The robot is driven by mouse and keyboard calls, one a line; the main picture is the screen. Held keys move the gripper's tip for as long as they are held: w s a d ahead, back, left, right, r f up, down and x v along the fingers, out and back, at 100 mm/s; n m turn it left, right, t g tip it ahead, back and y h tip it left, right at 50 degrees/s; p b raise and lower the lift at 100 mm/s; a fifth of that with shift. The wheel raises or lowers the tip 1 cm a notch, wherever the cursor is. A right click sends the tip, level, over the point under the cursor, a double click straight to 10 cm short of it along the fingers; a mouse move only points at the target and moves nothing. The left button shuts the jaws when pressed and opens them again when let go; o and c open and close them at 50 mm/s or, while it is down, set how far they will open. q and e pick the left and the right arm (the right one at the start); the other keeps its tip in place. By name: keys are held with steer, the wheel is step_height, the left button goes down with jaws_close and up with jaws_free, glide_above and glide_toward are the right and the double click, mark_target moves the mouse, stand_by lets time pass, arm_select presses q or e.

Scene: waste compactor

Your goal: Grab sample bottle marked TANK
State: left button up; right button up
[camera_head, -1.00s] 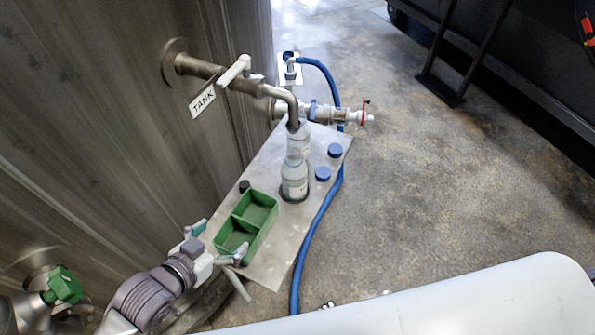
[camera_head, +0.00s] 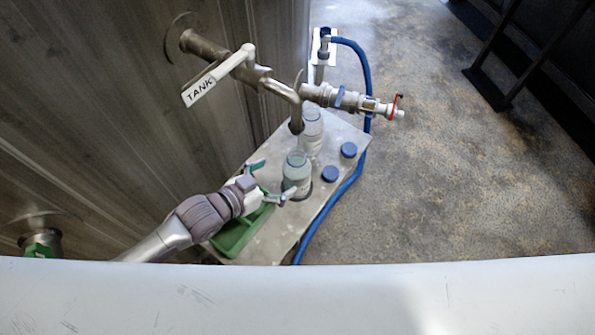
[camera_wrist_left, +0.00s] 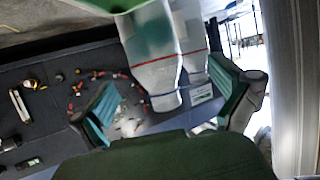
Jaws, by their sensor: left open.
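Two clear sample bottles stand on a metal shelf plate (camera_head: 275,238). The near bottle (camera_head: 297,183) is in front, and the far bottle (camera_head: 312,135) is behind it beside the bent tap spout (camera_head: 296,115). I cannot read a mark on either bottle. A TANK tag (camera_head: 199,91) is at the valve on the pipe above. My left gripper (camera_head: 272,181) is open just left of the near bottle, its fingers pointing toward it. In the left wrist view, the near bottle (camera_wrist_left: 150,60) shows between the spread fingers, with the far bottle (camera_wrist_left: 190,35) beside it. My right gripper is out of view.
A green divided tray (camera_head: 236,236) lies under my left arm. Two blue caps, one nearer (camera_head: 330,174) and one farther (camera_head: 349,150), sit right of the bottles. A blue hose (camera_head: 345,190) runs along the plate's right edge. The tank wall (camera_head: 110,110) bounds the left.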

mark_target(287, 174)
arm_select(q)
steer(key=shift+w+d+f, duration=0.15)
steer(key=shift+w+d, duration=0.2)
steer(key=shift+w+d+f, duration=0.1)
steer(key=shift+d, duration=0.05)
steer(key=x, duration=0.2)
steer(key=p+x, duration=0.1)
steer(key=x, duration=0.1)
steer(key=shift+d+f, duration=0.1)
steer(key=shift+d, duration=0.25)
steer(key=shift+w+d+f, duration=0.1)
steer(key=shift+d+f, duration=0.1)
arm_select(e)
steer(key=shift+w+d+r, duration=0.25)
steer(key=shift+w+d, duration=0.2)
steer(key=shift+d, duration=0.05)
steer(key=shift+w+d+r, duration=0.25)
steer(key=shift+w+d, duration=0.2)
arm_select(q)
steer(key=shift+c, duration=0.2)
steer(key=c, duration=1.6)
steer(key=shift+r, duration=0.1)
steer(key=shift+c, duration=0.2)
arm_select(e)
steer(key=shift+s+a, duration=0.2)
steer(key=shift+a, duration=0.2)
